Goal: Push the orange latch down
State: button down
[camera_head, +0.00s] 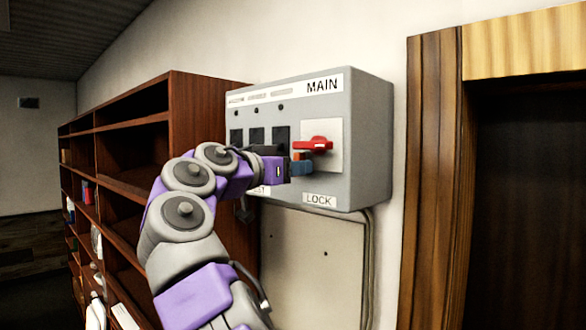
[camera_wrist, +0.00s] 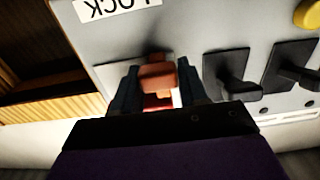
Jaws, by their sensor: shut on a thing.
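The orange latch (camera_wrist: 157,76) sits between the two dark fingers of my gripper (camera_wrist: 159,84) in the wrist view. My gripper is shut on it. In the head view my gripper (camera_head: 300,168) is at the lower right of the grey MAIN box, just below a red handle (camera_head: 316,144). Only a small bit of the orange latch (camera_head: 299,156) shows there, as my fingers hide the rest. The red handle stands out from a pale plate (camera_head: 334,134) and points roughly sideways. A bit of red also shows between the fingers in the wrist view.
The grey box (camera_head: 370,140) is on the wall, with a LOCK label (camera_head: 319,200) below my gripper. Black switches (camera_wrist: 232,72) are beside the latch. A wooden bookshelf (camera_head: 205,120) stands at left and a wooden door frame (camera_head: 430,180) at right.

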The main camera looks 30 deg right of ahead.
notch_tip(320, 180, down, 4)
jog(key=b, duration=0.3)
jog(key=shift+f, duration=0.1)
jog(key=shift+w+f, duration=0.1)
jog(key=shift+f, duration=0.05)
jog(key=c, duration=1)
grip_release()
jog(key=o, duration=0.3)
jog(key=shift+w+a, duration=0.1)
jog(key=shift+a, duration=0.2)
jog(key=shift+s, duration=0.2)
jog(key=v, duration=1.7)
jog(key=shift+w+a+p, duration=0.15)
jog(key=shift+a+p, duration=0.1)
jog(key=shift+p, duration=0.15)
